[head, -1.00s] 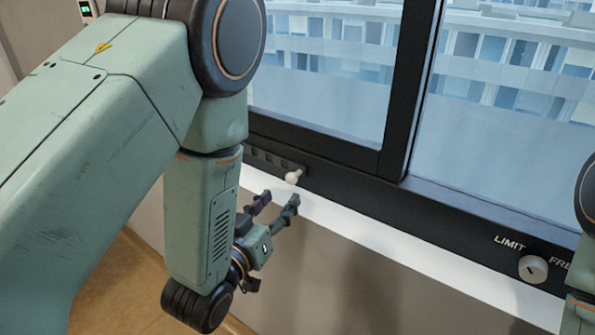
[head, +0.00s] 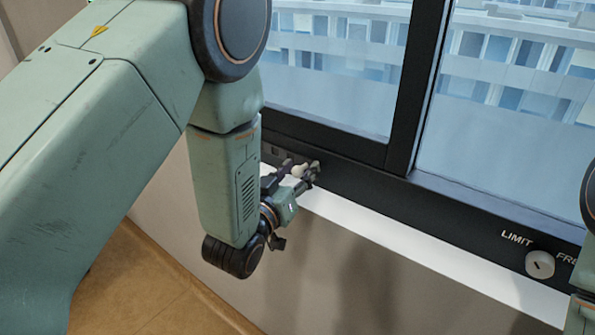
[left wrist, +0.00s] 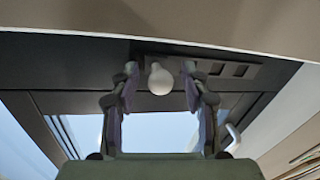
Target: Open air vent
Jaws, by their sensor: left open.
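The air vent is a dark slotted strip (left wrist: 226,70) in the lower window frame, with a small white round knob (left wrist: 160,79). My left gripper (head: 304,172) is open at the knob. In the left wrist view the two fingers (left wrist: 160,84) stand on either side of the knob, with a gap visible on both sides. The left arm hides part of the vent strip in the head view. My right gripper is not in view.
A white sill (head: 385,228) runs below the black window frame (head: 350,185). A round white knob marked LIMIT and FREE (head: 540,264) sits at the frame's lower right. Part of my right arm shows at the right edge. The wall below the sill is clear.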

